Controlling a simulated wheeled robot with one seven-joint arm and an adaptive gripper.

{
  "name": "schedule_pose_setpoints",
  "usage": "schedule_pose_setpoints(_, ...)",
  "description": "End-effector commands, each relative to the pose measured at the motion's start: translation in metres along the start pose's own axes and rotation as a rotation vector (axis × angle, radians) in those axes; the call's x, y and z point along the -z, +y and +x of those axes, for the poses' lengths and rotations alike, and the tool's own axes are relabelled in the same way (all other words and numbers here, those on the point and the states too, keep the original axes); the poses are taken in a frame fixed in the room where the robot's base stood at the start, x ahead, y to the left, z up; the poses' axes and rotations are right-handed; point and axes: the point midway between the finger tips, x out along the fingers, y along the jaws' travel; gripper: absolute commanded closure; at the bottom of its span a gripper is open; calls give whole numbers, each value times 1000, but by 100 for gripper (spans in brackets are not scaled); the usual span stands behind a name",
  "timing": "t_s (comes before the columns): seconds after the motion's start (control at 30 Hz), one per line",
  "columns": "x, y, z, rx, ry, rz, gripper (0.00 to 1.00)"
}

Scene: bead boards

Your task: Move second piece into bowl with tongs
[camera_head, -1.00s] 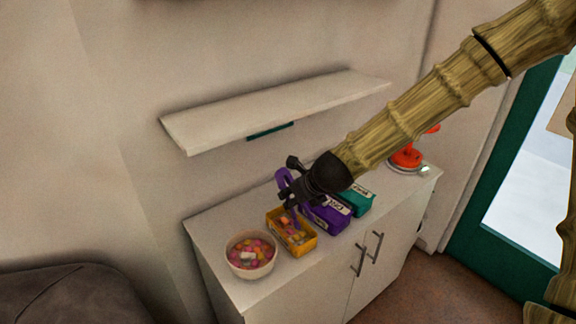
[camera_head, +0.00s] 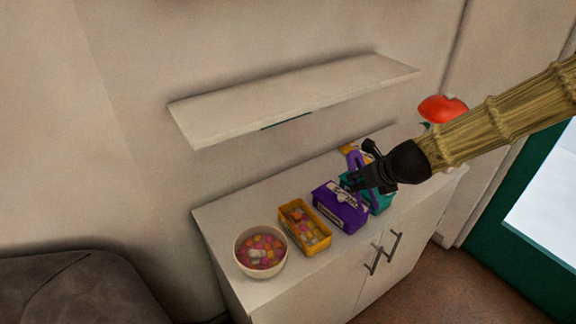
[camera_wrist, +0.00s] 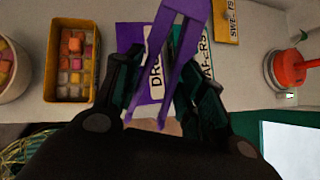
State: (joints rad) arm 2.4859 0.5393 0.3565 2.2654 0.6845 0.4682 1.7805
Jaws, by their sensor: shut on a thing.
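My gripper (camera_head: 362,183) is shut on the purple tongs (camera_head: 355,161) above the teal box, right of the bowl and the yellow box. In the wrist view the tongs (camera_wrist: 180,45) stand between my two dark fingers (camera_wrist: 163,85), with two separate legs. I cannot see a piece between their tips. The cream bowl (camera_head: 241,263) stands at the left end of the cabinet and holds several pink, orange and pale pieces. The open yellow box (camera_head: 317,245) beside it holds several coloured pieces; it also shows in the wrist view (camera_wrist: 51,78).
A purple box (camera_head: 342,212) with a label stands right of the yellow box, and a teal box (camera_head: 381,201) beyond it. A yellow labelled box shows in the wrist view (camera_wrist: 227,22). A red object (camera_head: 441,108) stands far right. A shelf (camera_head: 290,100) hangs above.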

Motion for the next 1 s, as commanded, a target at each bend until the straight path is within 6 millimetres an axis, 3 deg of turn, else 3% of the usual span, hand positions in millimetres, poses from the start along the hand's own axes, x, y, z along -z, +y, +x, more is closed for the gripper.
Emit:
schedule_pose_setpoints(0.17,-24,30,6,-58,2,-80,65)
schedule_pose_setpoints(0.6,-81,148,35,-283,-30,-333,65)
schedule_pose_setpoints(0.8,-89,176,41,-333,-45,-381,65)
schedule_pose_setpoints(1.0,-91,183,42,-346,-51,-393,65)
